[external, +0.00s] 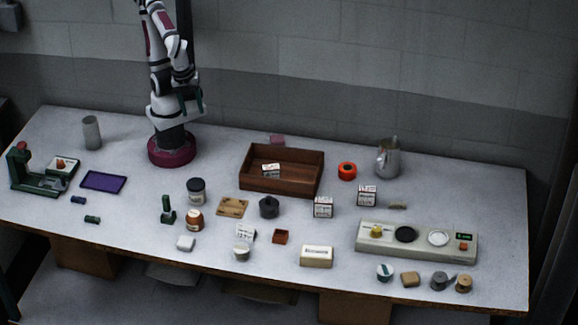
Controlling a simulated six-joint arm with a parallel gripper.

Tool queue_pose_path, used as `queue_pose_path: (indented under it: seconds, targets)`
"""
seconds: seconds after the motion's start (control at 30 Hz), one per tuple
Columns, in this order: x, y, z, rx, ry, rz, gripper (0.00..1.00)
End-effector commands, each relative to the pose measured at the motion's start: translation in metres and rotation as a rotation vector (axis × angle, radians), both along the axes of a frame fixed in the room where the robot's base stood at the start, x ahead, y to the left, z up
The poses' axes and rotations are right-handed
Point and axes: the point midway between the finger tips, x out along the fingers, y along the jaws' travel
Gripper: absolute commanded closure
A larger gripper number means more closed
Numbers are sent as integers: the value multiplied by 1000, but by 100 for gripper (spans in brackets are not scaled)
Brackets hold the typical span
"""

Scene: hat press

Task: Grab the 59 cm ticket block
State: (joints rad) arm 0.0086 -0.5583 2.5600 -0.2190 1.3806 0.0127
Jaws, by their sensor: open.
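Several small white blocks with dark print could be ticket blocks, but their numbers are too small to read. One block (271,170) lies inside the brown wooden tray (281,187). One block (323,207) stands in front of the tray's right corner, and another block (367,196) stands farther right. A white printed card or block (246,234) lies near the table's front middle. I cannot tell which one is the 59 cm block. My gripper (191,107) is open and empty, high above the table at the back left, apart from all the blocks.
A long control panel (416,242) sits at the right. A grey pitcher (388,160) and an orange ring (347,171) stand behind it. A green press (36,174) and a purple tray (104,181) are at the left. Jars and small items crowd the middle. The far right is clear.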

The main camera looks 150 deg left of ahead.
Motion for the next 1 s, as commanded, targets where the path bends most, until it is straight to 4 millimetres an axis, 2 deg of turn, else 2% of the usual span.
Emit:
queue_pose_path:
  seconds: [0.2,0.33,0.37,0.6,0.67,0.77,0.83,0.87,0.9,0.97,1.0]
  targets:
    - [0,0,0,0,0,0,48]
    - [0,0,0,0,0,0,26]
    - [0,0,0,0,0,0,25]
    - [0,1,0,3,1,-1,25]
    - [4,11,1,43,16,-8,25]
    - [26,68,7,272,100,-69,25]
    - [61,129,17,511,190,-182,25]
    - [80,155,21,614,229,-250,25]
    - [109,186,24,739,278,-356,25]
    - [157,223,20,898,341,-542,25]
    - [189,241,10,982,374,-680,25]
